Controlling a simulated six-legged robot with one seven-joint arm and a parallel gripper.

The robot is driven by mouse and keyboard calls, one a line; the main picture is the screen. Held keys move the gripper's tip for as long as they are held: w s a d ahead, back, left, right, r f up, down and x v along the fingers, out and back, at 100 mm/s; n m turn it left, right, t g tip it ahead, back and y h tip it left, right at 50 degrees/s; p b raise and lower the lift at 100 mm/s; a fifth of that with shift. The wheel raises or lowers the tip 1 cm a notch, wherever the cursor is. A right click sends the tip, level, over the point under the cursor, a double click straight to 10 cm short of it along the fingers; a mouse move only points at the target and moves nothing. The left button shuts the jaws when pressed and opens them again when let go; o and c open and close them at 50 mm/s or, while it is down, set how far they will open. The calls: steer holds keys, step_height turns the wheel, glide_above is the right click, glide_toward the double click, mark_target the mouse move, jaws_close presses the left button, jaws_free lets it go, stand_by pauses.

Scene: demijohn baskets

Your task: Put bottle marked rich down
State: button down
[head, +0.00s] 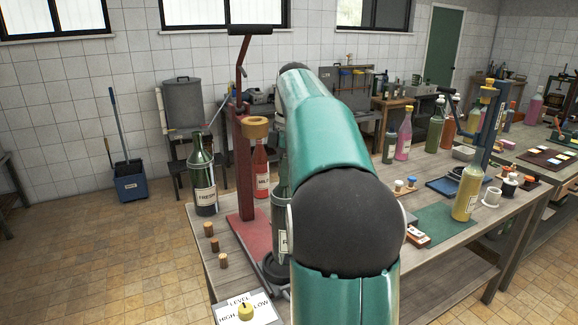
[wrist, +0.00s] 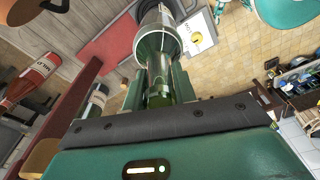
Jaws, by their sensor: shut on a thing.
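My gripper (wrist: 158,92) is shut on the neck of a green glass bottle (wrist: 157,50), whose body points away from the wrist camera. In the head view this bottle (head: 281,190) is mostly hidden behind my arm; a strip of green glass and a pale label edge show beside the red stand. Its label word cannot be read. It is over or on the near end of the bench (head: 455,260); whether its base touches is hidden. My gripper's fingers are hidden in the head view.
A red corking stand (head: 244,165) rises close left of the held bottle. A green bottle marked fresh (head: 204,185), a red bottle (head: 262,172), several corks (head: 214,245) and a level card (head: 262,310) are near. A yellow bottle (head: 467,195) stands right.

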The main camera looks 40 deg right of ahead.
steer(key=shift+w+a+f, duration=0.1)
steer(key=shift+w+f, duration=0.3)
steer(key=shift+f, duration=1.7)
steer(key=c, duration=1.1)
jaws_free()
steer(key=shift+f, duration=0.1)
steer(key=r, duration=0.8)
steer(key=s+d+r, duration=0.1)
steer(key=r, duration=0.3)
steer(key=shift+d+r, duration=0.1)
